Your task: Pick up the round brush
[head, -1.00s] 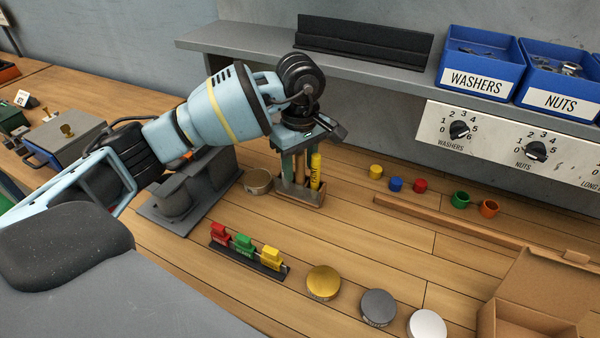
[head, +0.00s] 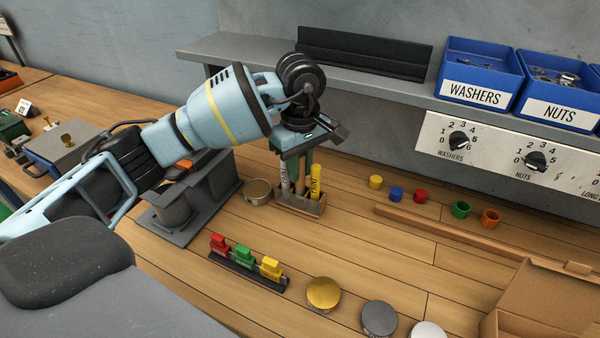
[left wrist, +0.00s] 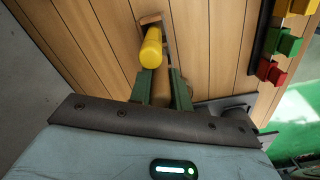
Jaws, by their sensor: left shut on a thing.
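The wooden holder (head: 312,208) stands on the bench below my left gripper (head: 299,160). The gripper points down, with its green fingers over the holder. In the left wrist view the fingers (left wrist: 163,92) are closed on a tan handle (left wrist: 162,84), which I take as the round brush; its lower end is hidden. A yellow marker (head: 316,182) stands upright in the holder to the right of the fingers. It also shows in the left wrist view (left wrist: 151,48), just beyond the fingertips. A pale, marked shaft (head: 285,178) shows at the left of the holder. My right gripper is not in view.
A round tin (head: 257,191) stands close left of the holder. A grey fixture (head: 205,195) is further left. The shelf (head: 230,50) runs behind my arm. A rack with coloured clips (head: 246,262) lies in front, and small coloured caps (head: 396,194) stand to the right.

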